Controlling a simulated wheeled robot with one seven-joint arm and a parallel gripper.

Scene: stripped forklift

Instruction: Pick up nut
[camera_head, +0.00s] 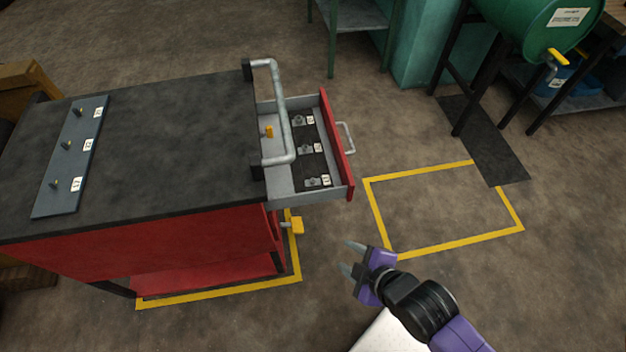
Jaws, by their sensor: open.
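Several small grey nuts sit in a row on a dark insert in the open drawer, each by a white label: a far nut (298,120), a middle nut (304,148) and a near nut (311,181). The drawer (290,198) is pulled out from the right side of the red cart (190,245). My gripper (350,257) is open and empty. It is in front of and to the right of the drawer, apart from it and from the nuts.
The cart's grey handle (283,110) arches over part of the drawer. A blue-grey plate (72,155) with several labelled studs lies on the cart top. A yellow knob (297,225) sticks out below the drawer. A green drum (545,25) stands back right. Floor right of the drawer is clear.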

